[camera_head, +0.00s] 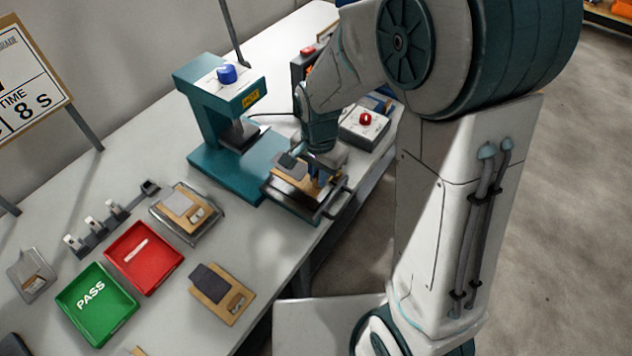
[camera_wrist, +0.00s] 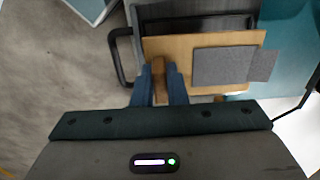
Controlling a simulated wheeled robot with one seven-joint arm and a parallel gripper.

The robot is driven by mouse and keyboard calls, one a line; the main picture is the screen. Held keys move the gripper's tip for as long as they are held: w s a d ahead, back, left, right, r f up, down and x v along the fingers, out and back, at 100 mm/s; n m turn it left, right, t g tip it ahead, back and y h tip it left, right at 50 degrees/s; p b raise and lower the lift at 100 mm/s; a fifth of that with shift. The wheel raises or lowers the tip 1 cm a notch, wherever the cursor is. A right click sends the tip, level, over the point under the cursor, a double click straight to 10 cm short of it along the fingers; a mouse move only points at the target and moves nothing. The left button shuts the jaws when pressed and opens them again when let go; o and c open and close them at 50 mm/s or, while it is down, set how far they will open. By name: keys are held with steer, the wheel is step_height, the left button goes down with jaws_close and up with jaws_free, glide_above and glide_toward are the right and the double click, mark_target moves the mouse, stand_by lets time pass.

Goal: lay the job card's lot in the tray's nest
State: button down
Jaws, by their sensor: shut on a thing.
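My gripper (camera_head: 318,178) is at the teal press's pull-out tray (camera_head: 306,212). In the wrist view, my gripper's blue fingers (camera_wrist: 161,72) are shut on a brown tab at the edge of a tan board (camera_wrist: 178,50). A grey pad (camera_wrist: 225,66) lies on this board. The board is over the dark tray with its black handle (camera_wrist: 118,58); I cannot tell whether it is fully seated. In the head view, my gripper partly hides this board (camera_head: 294,184). The job card (camera_head: 28,82) stands at the left, partly cut off, showing "TIME 8 s".
The press (camera_head: 215,165) has a blue button and a "HOT" label. A control box with a red button (camera_head: 364,128) stands behind my gripper. Another tan board (camera_head: 185,207) sits on a metal holder; one (camera_head: 222,290) lies near the front edge. Red (camera_head: 150,268) and green "PASS" (camera_head: 95,318) bins are left.

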steer(key=shift+w+a+f, duration=0.1)
steer(key=shift+w+a, duration=0.05)
steer(key=shift+f, duration=2)
steer(key=shift+f, duration=0.1)
steer(key=shift+f, duration=0.15)
steer(key=c, duration=1.5)
jaws_free()
steer(key=shift+o, duration=0.2)
